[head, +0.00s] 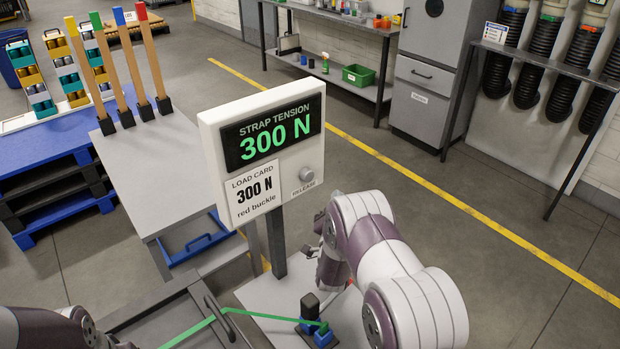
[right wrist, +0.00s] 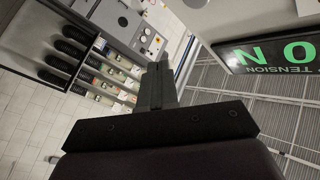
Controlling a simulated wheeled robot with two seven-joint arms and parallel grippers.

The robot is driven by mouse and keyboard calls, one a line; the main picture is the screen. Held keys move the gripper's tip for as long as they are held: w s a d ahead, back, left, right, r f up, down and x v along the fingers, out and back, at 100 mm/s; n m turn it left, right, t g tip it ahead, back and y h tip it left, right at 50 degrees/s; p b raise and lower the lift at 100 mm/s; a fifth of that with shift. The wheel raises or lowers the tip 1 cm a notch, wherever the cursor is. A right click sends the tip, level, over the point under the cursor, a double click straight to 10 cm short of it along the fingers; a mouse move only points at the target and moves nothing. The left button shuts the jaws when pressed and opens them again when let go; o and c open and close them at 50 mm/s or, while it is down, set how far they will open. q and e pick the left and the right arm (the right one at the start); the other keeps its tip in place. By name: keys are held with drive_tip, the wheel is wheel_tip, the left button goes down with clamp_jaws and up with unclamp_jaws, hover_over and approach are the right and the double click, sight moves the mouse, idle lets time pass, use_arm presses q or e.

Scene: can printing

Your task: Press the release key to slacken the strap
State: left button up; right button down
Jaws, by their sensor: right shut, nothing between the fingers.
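The strap tension display (head: 262,150) stands upright on a post and reads 300 N in green. Its round grey release key (head: 306,174) is on the lower right of the front, above the word RELEASE. A load card (head: 254,190) on it reads 300 N, red buckle. A green strap (head: 195,330) runs to a blue and black fixture (head: 310,312). My right gripper (head: 308,251) is below the display and apart from the key, partly hidden by my arm. In the right wrist view its fingers (right wrist: 157,85) are shut and empty.
A grey table (head: 165,165) left of the display has several upright posts with coloured tops. A blue pallet stack (head: 50,150) is beyond it. A bench and a grey cabinet (head: 425,100) stand at the back. Open floor lies to the right.

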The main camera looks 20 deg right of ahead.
sight(312, 174)
drive_tip(key=w+a+b, duration=0.2)
drive_tip(key=w+b, duration=0.1)
drive_tip(key=w, duration=0.4)
drive_tip(key=shift+a, duration=0.25)
idle(1.7)
drive_tip(key=shift+w+a+b, duration=0.15)
drive_tip(key=shift+w+b, duration=0.25)
drive_tip(key=shift+b, duration=0.2)
drive_tip(key=shift+w+a+b, duration=0.3)
drive_tip(key=shift+w+b, duration=0.55)
drive_tip(key=shift+w, duration=0.05)
idle(0.8)
drive_tip(key=shift+s, duration=0.1)
drive_tip(key=shift+s+d+p, duration=0.2)
drive_tip(key=shift+s, duration=0.4)
drive_tip(key=shift+s+d+p, duration=0.15)
drive_tip(key=shift+s+d, duration=0.05)
drive_tip(key=shift+s, duration=0.35)
